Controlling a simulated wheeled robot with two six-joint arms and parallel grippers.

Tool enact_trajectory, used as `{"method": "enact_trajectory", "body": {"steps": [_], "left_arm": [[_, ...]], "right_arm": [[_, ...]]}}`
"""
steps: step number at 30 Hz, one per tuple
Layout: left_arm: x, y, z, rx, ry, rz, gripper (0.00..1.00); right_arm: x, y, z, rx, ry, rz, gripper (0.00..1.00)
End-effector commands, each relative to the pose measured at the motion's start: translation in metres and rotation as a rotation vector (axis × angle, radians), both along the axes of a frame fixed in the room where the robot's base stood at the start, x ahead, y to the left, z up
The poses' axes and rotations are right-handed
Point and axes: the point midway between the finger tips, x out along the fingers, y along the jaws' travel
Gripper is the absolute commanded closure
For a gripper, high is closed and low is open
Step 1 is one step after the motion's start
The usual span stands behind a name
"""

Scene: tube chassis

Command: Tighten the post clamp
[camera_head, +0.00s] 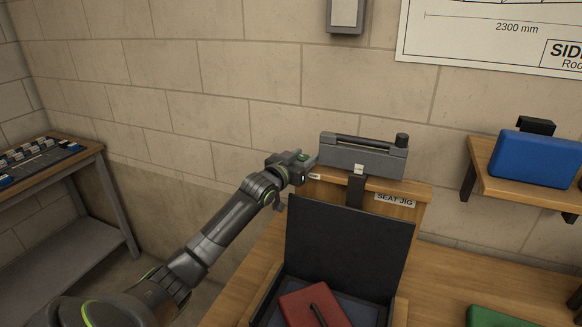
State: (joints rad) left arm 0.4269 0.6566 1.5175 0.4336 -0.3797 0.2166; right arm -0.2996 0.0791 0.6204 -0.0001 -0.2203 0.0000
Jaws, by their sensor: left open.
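My left gripper (308,160) is at the left end of a long grey box-like device (362,158), beside its edge. The gripper is open; its fingers are small here, and I cannot tell whether they touch the device. I cannot tell for sure which part is the post clamp. My right gripper is not in view.
A black upright panel (345,245) stands before the board, with a red case (312,305) at its foot. A blue case (535,158) sits on the right wall shelf (510,190). A green item (500,316) lies front right. A side table (90,152) stands left.

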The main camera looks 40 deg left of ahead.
Motion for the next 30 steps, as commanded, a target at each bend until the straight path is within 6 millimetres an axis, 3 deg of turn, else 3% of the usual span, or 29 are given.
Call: {"method": "enact_trajectory", "body": {"steps": [5, 21, 30], "left_arm": [[-0.018, 0.000, -0.001, 0.004, 0.000, -0.001, 0.58], [-0.110, -0.001, -0.003, 0.008, 0.003, -0.001, 0.58], [-0.151, -0.001, -0.002, 0.006, 0.004, 0.000, 0.58]], "right_arm": [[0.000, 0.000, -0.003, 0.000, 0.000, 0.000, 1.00], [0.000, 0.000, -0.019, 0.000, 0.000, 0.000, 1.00], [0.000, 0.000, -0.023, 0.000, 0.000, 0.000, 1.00]]}}
